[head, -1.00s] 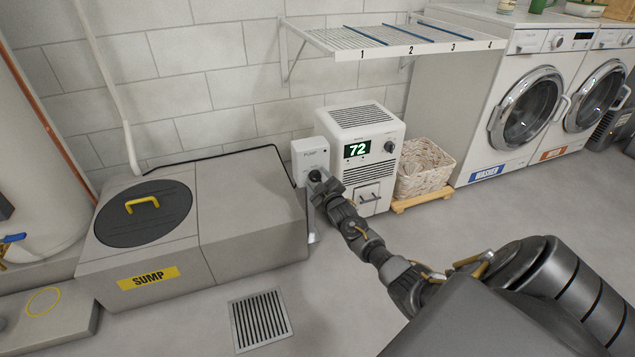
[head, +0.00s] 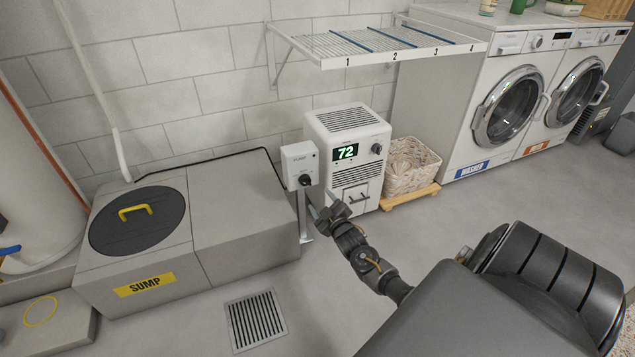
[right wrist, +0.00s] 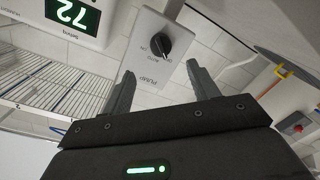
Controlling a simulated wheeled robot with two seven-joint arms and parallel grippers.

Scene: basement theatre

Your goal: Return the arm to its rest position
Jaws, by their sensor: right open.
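My right gripper (head: 322,207) is open and empty, in front of and a little below the grey pump switch box (head: 300,160). In the right wrist view the two fingers of my right gripper (right wrist: 158,88) stand apart, with the pump box (right wrist: 146,62) and its black knob (right wrist: 166,46) beyond the fingertips. The fingers look clear of the knob. My right arm (head: 362,255) reaches in from the lower right. My left gripper is not in view.
Left of the arm is the sump box (head: 235,200) with a floor grate (head: 256,320) before it. Behind are a white dehumidifier (head: 347,150) showing 72, a wicker basket (head: 411,168), a wire shelf (head: 375,43) and a washer (head: 490,100). Floor at right is clear.

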